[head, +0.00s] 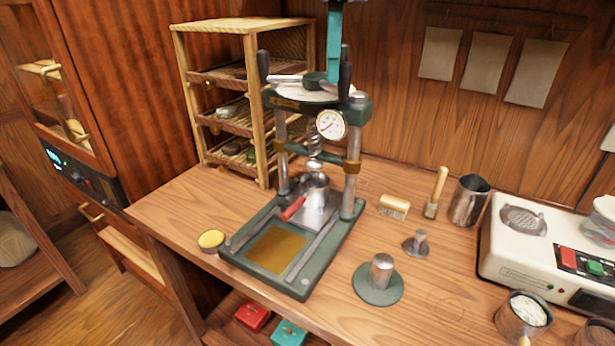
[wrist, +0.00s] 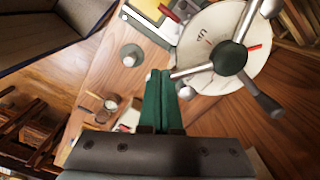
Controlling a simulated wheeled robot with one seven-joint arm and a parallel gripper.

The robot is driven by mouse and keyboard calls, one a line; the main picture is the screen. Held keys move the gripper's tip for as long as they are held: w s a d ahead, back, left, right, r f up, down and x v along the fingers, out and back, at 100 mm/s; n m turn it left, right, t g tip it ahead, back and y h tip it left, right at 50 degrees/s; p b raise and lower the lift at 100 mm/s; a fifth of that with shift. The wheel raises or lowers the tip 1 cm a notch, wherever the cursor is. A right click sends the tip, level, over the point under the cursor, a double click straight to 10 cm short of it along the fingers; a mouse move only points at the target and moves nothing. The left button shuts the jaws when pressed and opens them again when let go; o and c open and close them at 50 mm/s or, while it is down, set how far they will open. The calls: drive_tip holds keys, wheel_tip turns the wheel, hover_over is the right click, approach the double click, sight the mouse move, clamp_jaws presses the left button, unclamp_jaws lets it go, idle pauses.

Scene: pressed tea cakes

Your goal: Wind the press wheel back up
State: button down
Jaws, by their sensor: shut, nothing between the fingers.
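The green press stands on the bench in the head view, with steel columns (head: 349,190) and a round gauge (head: 331,124). Its press wheel (head: 288,82) lies flat on top, with steel spokes and upright black handles. In the wrist view the wheel's dark green hub (wrist: 230,57) sits over a pale marked disc (wrist: 258,75). My gripper (wrist: 163,74) is shut and empty, its teal fingers together beside a spoke. In the head view my gripper (head: 333,76) is over the wheel; whether it touches a spoke I cannot tell.
A wooden rack (head: 251,110) stands behind left. A small yellow-topped tin (head: 211,240) is at the front left edge.

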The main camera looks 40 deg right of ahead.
drive_tip(key=shift+s+d+p, duration=0.2)
drive_tip(key=shift+d+p, duration=0.2)
drive_tip(key=shift+s+d+p, duration=0.25)
drive_tip(key=shift+d+p, duration=0.3)
drive_tip(key=shift+d, duration=0.05)
drive_tip(key=shift+s+d+p, duration=0.25)
drive_tip(key=shift+d+p, duration=0.3)
drive_tip(key=shift+d, duration=0.05)
drive_tip(key=shift+a+b, duration=0.4)
drive_tip(key=shift+a, duration=0.5)
wheel_tip(320, 180, up, 8)
drive_tip(key=p, duration=0.7)
drive_tip(key=shift+f, duration=0.25)
drive_tip(key=shift+w, duration=0.15)
